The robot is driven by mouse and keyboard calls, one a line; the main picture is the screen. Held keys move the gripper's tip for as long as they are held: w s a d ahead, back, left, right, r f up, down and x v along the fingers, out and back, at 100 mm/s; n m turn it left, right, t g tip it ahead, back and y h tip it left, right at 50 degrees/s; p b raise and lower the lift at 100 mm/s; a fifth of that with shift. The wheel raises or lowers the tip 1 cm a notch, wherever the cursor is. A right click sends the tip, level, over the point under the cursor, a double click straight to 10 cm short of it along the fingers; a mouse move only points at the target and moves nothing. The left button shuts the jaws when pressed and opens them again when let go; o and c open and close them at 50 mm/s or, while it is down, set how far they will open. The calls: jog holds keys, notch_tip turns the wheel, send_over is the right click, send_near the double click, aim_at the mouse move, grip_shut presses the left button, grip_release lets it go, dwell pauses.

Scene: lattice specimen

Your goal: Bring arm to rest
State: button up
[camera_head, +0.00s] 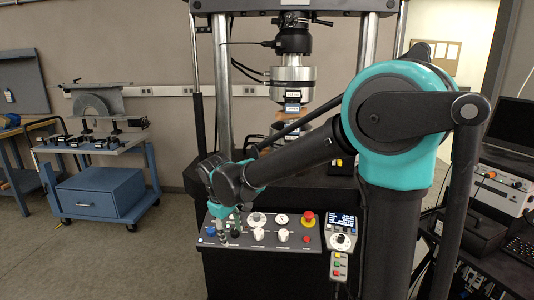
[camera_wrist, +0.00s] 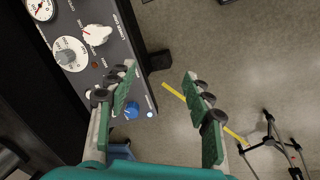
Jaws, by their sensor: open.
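My arm reaches from the right side of the head view across the testing machine, with its wrist low over the left end of the control panel (camera_head: 270,233). My gripper (camera_wrist: 160,75) is open in the wrist view, with its two green-padded fingers wide apart and nothing between them. The panel also shows in the wrist view (camera_wrist: 112,50), to the left of the fingers. The left finger overlaps the panel's edge in the picture. I cannot tell whether it touches. In the head view the fingers are small and partly lost against the panel.
The testing machine (camera_head: 294,82) stands behind my arm. A red stop button (camera_head: 307,218) and a handset (camera_head: 342,240) are at the panel's right. A blue cart (camera_head: 98,192) stands left, with open floor before it. A tripod (camera_wrist: 270,140) stands on the floor. A laptop (camera_head: 513,124) is far right.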

jog(key=s+d+f+m+y, duration=0.1)
jog(key=s+d+f+m, duration=0.15)
jog(key=d, duration=0.75)
jog(key=s+d+f+m, duration=0.15)
jog(key=d+m, duration=0.25)
jog(key=d, duration=0.6)
jog(key=s+d+f+m+t, duration=0.1)
jog(key=s+d+f+m, duration=0.3)
jog(key=s+d, duration=0.4)
jog(key=d+f, duration=0.1)
jog(key=d, duration=0.1)
jog(key=shift+d+f+m+t, duration=0.2)
jog(key=shift+d+m+t, duration=0.1)
jog(key=shift+m+t, duration=0.1)
jog(key=shift+w, duration=0.1)
